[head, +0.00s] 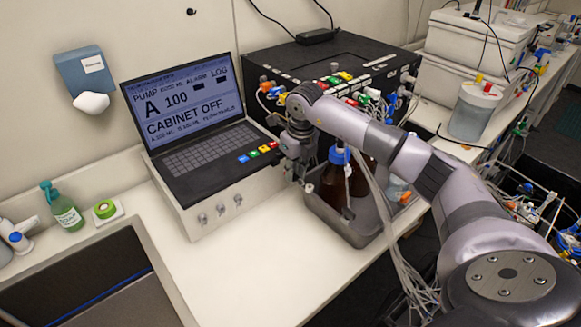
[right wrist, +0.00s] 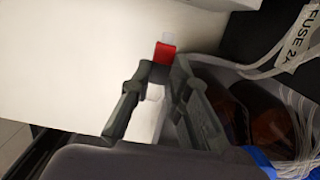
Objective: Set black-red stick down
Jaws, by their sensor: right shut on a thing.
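The black-red stick (right wrist: 165,53) shows in the right wrist view as a small red block with a pale tip and a dark part below it. It sits at the fingertips of my right gripper (right wrist: 165,75), which is shut on it. In the head view my right gripper (head: 302,178) is in front of the pump controller's right side, beside the metal tray. I cannot make out the stick there. My left gripper is not in view.
The pump controller (head: 195,160) with its lit screen stands left of the gripper. A metal tray (head: 345,230) holds a blue-capped brown bottle (head: 340,185) close to the gripper. Loose tubes hang beside my arm. The front counter (head: 265,265) has bare room.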

